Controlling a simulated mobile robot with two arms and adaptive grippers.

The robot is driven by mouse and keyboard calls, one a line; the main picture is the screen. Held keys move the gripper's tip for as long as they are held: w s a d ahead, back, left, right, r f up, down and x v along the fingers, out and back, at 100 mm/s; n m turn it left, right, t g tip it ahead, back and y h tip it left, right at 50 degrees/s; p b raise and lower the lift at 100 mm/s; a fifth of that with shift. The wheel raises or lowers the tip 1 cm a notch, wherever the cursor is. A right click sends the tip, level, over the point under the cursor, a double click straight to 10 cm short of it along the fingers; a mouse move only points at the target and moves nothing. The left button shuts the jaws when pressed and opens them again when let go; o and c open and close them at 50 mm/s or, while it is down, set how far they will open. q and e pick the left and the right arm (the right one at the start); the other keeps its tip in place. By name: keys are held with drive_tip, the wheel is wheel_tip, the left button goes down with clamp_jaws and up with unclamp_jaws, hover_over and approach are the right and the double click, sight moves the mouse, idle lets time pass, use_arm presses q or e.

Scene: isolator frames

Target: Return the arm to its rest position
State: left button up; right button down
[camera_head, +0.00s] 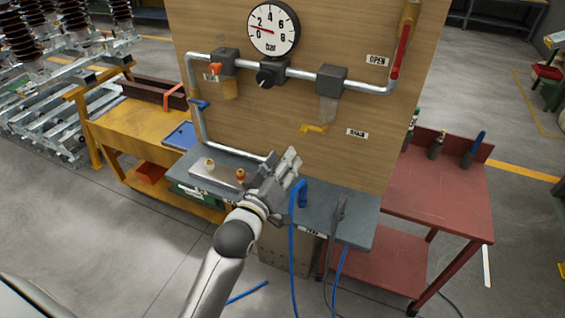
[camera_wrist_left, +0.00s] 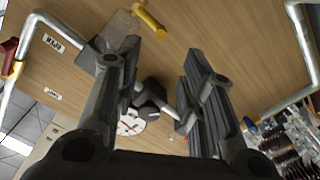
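My left arm (camera_head: 217,275) comes up from the bottom of the head view and reaches over the grey bench shelf. My left gripper (camera_head: 291,160) is above the shelf in front of the wooden panel. In the left wrist view its two fingers (camera_wrist_left: 162,52) stand apart with nothing between them, so it is open and empty. The panel fills much of that view, tilted, with the gauge (camera_wrist_left: 131,122) partly behind the fingers. My right gripper is not in view.
The wooden panel (camera_head: 250,110) carries pipes, a gauge (camera_head: 273,29), a red lever (camera_head: 402,48) and a yellow handle (camera_head: 313,128). Blue hose (camera_head: 293,235) hangs beside the gripper. A grey plate with fittings (camera_head: 217,175) lies left of it. A red cart (camera_head: 435,195) stands right.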

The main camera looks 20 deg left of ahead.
use_arm(q)
drive_tip(key=s+f+m+g, duration=0.4)
drive_tip(key=s+f+g, duration=0.3)
drive_tip(key=s+f, duration=0.55)
drive_tip(key=s+f+m+g, duration=0.2)
drive_tip(key=s+f+g, duration=0.15)
drive_tip(key=s, duration=0.55)
drive_tip(key=s+f+m+g, duration=0.2)
drive_tip(key=s+g, duration=0.2)
drive_tip(key=s, duration=0.4)
wheel_tip(320, 180, down, 30)
drive_tip(key=s+g+b, duration=0.1)
drive_tip(key=s+b, duration=0.1)
drive_tip(key=s+a+f+g+b, duration=0.1)
drive_tip(key=s+a+f+b, duration=0.1)
drive_tip(key=s+f, duration=1.4)
drive_tip(key=shift+a+f+m+y, duration=0.3)
drive_tip(key=shift+a+f, duration=0.05)
drive_tip(key=shift+a, duration=0.25)
